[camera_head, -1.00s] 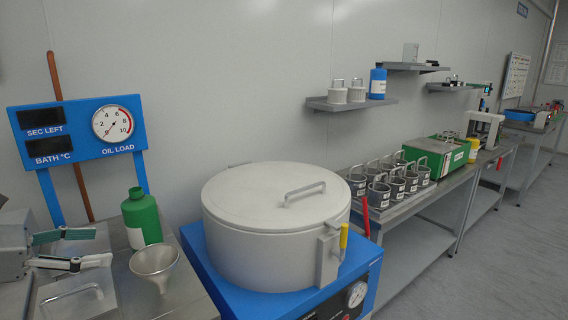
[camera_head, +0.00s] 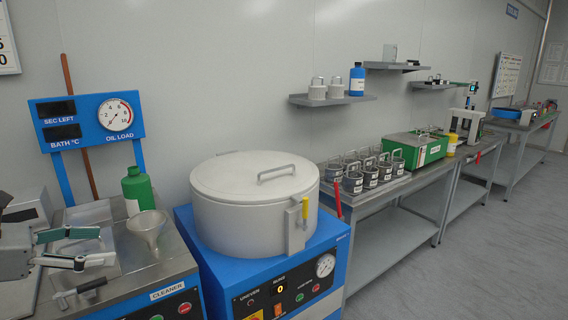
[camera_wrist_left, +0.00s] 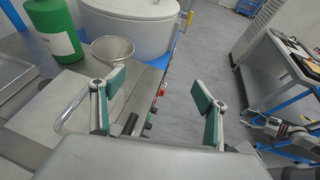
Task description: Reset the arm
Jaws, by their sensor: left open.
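My left gripper (camera_head: 70,248) comes in from the left in the head view, above the steel cleaner counter (camera_head: 172,262). Its green-padded fingers are spread apart and nothing is between them. In the left wrist view the same gripper (camera_wrist_left: 160,106) is open and empty. A metal funnel (camera_head: 147,230) and a green bottle (camera_head: 136,190) stand just beyond the fingers; the funnel (camera_wrist_left: 112,50) and bottle (camera_wrist_left: 54,30) also show in the wrist view. My right gripper is not seen in the head view.
A large lidded grey drum (camera_head: 250,215) sits on a blue machine right of the counter. A blue gauge panel (camera_head: 86,120) stands behind. Several labelled canisters (camera_head: 370,172) and a green box (camera_head: 415,147) stand on the bench further right. The floor (camera_head: 460,250) in front is clear.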

